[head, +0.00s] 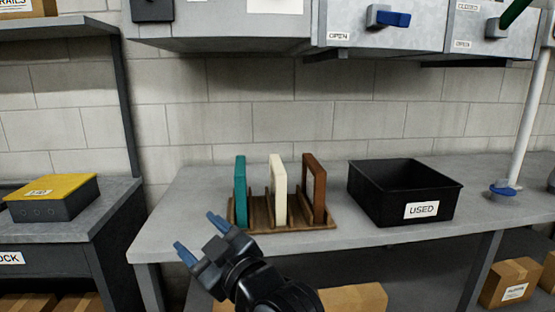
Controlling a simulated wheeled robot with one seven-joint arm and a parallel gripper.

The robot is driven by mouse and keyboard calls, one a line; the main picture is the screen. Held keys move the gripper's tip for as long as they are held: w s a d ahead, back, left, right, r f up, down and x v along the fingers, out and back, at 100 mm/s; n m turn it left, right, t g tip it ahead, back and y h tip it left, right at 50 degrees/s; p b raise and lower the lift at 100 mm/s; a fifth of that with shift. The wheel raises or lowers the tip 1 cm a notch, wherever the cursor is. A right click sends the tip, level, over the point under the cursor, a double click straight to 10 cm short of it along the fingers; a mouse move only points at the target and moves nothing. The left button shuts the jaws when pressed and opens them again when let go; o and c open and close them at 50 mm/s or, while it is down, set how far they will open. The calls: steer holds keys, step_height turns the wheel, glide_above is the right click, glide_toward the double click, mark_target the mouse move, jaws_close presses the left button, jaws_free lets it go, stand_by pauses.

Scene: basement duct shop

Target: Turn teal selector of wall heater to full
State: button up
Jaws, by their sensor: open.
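My gripper (202,238) is in the lower middle of the head view, with its two blue-tipped fingers spread apart and nothing between them. It is in front of the workbench's left front edge, left of a wooden rack. No wall heater and no teal selector can be made out in this view. The only teal thing here is an upright teal panel (240,192) in the rack, and a dark green lever shows at the top right.
The wooden rack (325,227) also holds cream (278,190) and brown (314,188) panels. A black "USED" bin (380,205) stands right of it on the grey workbench (180,212). Overhead ducts carry a blue handle (390,18) and the green lever (515,12). A yellow-topped box (52,190) is left.

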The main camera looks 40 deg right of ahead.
steer(key=w+d+r+n, duration=0.3)
steer(key=w+r, duration=0.1)
steer(key=r, duration=0.4)
steer(key=w+d+r+n, duration=0.4)
steer(key=w+r, duration=0.1)
steer(key=r, duration=0.3)
steer(key=w+d+r+n, duration=0.3)
steer(key=w+r, duration=0.1)
steer(key=r, duration=0.4)
steer(key=s+d+r+n+g+h, duration=0.25)
steer(key=d+r+h, duration=0.45)
steer(key=r, duration=0.6)
steer(key=s+d+r+n+g+h, duration=0.1)
steer(key=s+d+r+n+h, duration=0.3)
steer(key=d+r, duration=0.6)
steer(key=w+d+r+m+p, duration=0.1)
steer(key=w+d+r, duration=0.1)
steer(key=w, duration=0.5)
steer(key=shift+w+d+r+m+h+p, duration=0.2)
steer(key=shift+w+d+m+h+p, duration=0.15)
steer(key=shift+d+h+p, duration=0.1)
steer(key=shift+g, duration=0.25)
steer(key=shift+c, duration=0.4)
steer(key=c, duration=1)
